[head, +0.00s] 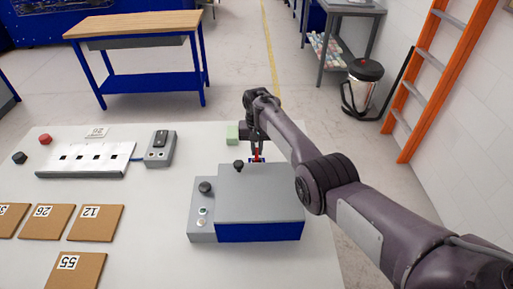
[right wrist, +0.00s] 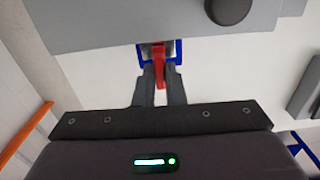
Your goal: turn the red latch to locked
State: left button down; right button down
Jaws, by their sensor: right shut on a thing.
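The red latch (head: 256,158) is at the far side of the grey and blue box (head: 260,190), mostly hidden behind the arm and the box in the head view. In the right wrist view the red latch (right wrist: 160,72) stands in front of a blue bracket (right wrist: 177,52) on the box's edge. My right gripper (right wrist: 160,84) is shut on the red latch, with one dark finger on each side of it. In the head view the right gripper (head: 257,142) reaches down behind the box. My left gripper is not in view.
A light green block (head: 232,134) lies near the right gripper. A control panel with a black knob (head: 204,187) adjoins the box. A grey switch box (head: 161,148), a white slotted plate (head: 85,160) and several numbered brown tiles (head: 95,223) lie to the left. The table's front middle is clear.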

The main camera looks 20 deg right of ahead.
aim_at(257, 150)
jog(key=shift+r+n, duration=0.15)
jog(key=shift+n, duration=0.15)
jog(key=c, duration=1.5)
grip_release()
jog(key=shift+r+b, duration=0.35)
jog(key=shift+r, duration=3.45)
